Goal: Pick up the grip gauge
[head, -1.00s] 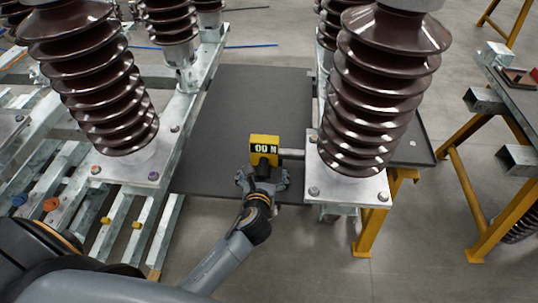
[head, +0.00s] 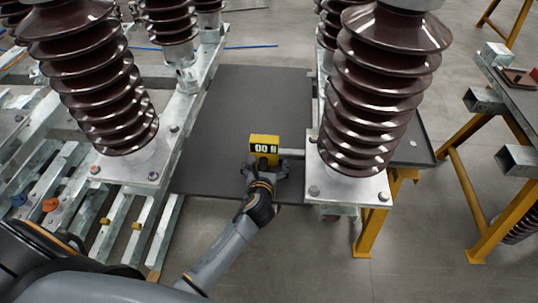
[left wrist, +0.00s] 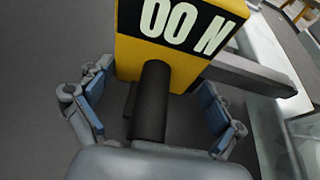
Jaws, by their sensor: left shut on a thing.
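The grip gauge (head: 264,143) is a yellow box with a display reading "00 N", over the dark tabletop in the middle of the head view. In the left wrist view, the yellow body (left wrist: 130,58) is close in front, with a black round handle (left wrist: 152,100) pointing toward my palm. My left gripper (head: 264,172) is at the gauge's near side. Its blue-padded fingers (left wrist: 153,105) lie on both sides of the handle, and it is shut on the gauge. The exact finger contact is hard to see. My right gripper is not in view.
A grey bar (head: 292,153) extends right from the gauge toward a steel base plate. Brown ribbed insulators (head: 382,90) stand right and left (head: 100,90) of the dark table (head: 230,110). A yellow-legged bench (head: 490,215) is at the far right.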

